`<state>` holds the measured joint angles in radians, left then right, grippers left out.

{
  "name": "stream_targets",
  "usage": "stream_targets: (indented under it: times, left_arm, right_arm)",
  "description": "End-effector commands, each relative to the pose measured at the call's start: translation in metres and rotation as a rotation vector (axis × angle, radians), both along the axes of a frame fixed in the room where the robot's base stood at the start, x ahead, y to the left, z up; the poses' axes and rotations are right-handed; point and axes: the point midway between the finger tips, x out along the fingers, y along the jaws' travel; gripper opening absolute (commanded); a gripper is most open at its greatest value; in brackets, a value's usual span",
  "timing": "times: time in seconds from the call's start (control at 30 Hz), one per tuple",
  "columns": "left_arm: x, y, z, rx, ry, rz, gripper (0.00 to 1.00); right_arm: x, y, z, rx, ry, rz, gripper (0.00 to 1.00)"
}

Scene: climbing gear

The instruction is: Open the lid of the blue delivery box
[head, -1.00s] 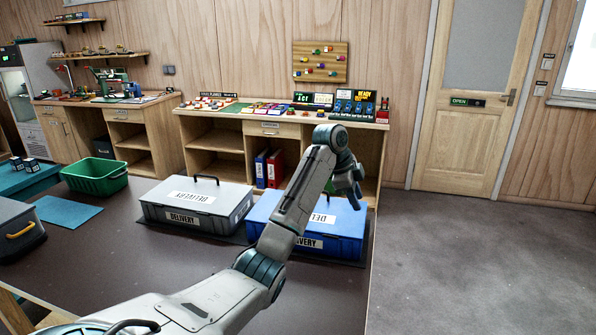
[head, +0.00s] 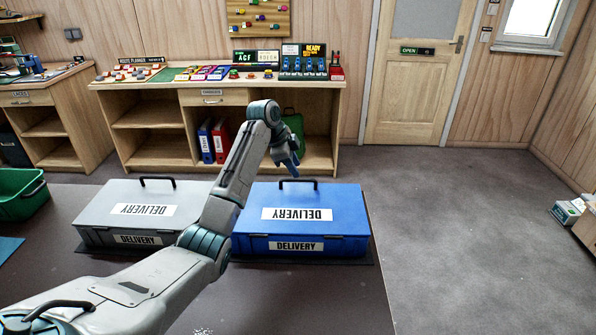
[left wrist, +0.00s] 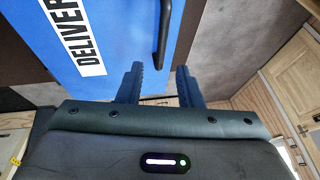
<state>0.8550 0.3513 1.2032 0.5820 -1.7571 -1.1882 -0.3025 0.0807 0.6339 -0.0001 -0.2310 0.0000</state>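The blue delivery box (head: 345,222) stands on the dark table with its lid shut. A black handle (head: 298,182) rises at the lid's far edge, and white DELIVERY labels are on the lid and the front. My left gripper (head: 289,163) is above the far side of the box, close to the handle. In the left wrist view the blue lid (left wrist: 110,30) and the handle (left wrist: 163,35) show just beyond the fingers. The left gripper's fingers (left wrist: 160,85) are apart with nothing between them. My right gripper is not in view.
A grey delivery box (head: 95,205) stands left of the blue one, partly behind my left arm. A green crate (head: 15,195) is at the far left. A wooden desk (head: 150,135) stands behind the table. Floor is open to the right.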

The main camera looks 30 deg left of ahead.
Motion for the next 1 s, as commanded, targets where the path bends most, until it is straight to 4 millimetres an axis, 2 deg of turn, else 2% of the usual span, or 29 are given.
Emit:
stream_targets:
  times: [0.1,0.3,0.63,0.67,0.8,0.83,1.0]
  left_arm:
    - [0.006,-0.006,-0.018,0.000,0.003,0.000,0.33]
    - [0.014,-0.011,-0.038,0.001,0.000,0.000,0.33]
    - [0.015,-0.012,-0.042,0.001,0.000,0.001,0.33]
    - [0.015,-0.012,-0.042,0.001,0.000,0.001,0.31]
    - [0.015,-0.012,-0.042,0.001,0.000,0.001,0.03]
    - [0.015,-0.012,-0.042,0.001,0.000,0.001,0.00]
    - [0.015,-0.012,-0.042,0.001,0.000,0.001,0.00]
  right_arm:
    - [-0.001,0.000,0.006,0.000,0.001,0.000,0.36]
    - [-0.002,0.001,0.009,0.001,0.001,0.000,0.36]
    - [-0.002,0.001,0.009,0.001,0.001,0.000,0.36]
    - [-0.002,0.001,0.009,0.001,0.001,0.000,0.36]
    - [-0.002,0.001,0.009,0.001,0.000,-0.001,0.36]
    - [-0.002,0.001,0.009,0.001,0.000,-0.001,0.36]
    - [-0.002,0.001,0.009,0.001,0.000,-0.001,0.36]
